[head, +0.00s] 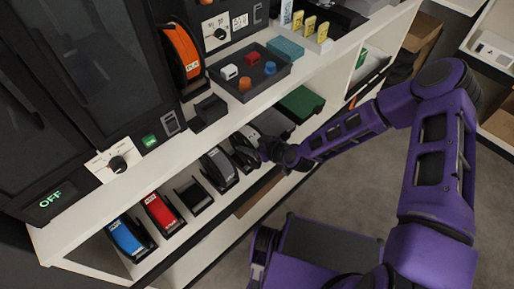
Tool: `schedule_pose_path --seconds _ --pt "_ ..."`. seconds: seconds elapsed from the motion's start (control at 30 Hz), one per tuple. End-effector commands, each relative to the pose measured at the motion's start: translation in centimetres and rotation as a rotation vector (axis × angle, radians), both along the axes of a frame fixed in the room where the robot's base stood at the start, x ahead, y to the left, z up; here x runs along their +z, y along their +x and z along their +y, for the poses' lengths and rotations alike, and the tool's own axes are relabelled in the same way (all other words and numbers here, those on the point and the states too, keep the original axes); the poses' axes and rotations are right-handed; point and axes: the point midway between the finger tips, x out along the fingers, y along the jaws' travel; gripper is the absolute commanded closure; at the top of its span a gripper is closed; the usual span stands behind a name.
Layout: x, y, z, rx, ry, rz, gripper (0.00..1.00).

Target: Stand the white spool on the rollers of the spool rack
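My gripper (262,154) is at the front edge of the lower shelf, at the end of my purple arm. It is small and dark here, and I cannot tell whether it is open or shut. A pale grey-white spool (249,134) with dark parts sits right beside its tip; I cannot tell whether they touch. Another grey spool (218,163) in a dark holder stands to the left. A small black rack-like holder (210,109) on the counter looks empty, below the orange spool (184,50). Its rollers are too small to make out.
The lower shelf also holds a blue spool (127,236), a red spool (162,212) and an empty black holder (193,195). A dark tray (262,86) with coloured blocks is on the counter. The counter's front strip (120,190) is clear.

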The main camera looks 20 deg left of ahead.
Motion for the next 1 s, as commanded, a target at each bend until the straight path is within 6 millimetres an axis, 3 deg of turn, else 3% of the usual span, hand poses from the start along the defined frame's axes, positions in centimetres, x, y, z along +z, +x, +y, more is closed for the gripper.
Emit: schedule_pose_path --seconds 0.37,0.53,1.0 --pt "0.0 1.9 3.7 0.001 0.003 -0.003 1.0" --pt "-2.0 1.9 3.7 0.001 0.001 -0.002 1.0" --pt "-3.1 1.9 3.6 0.001 0.002 -0.002 1.0"
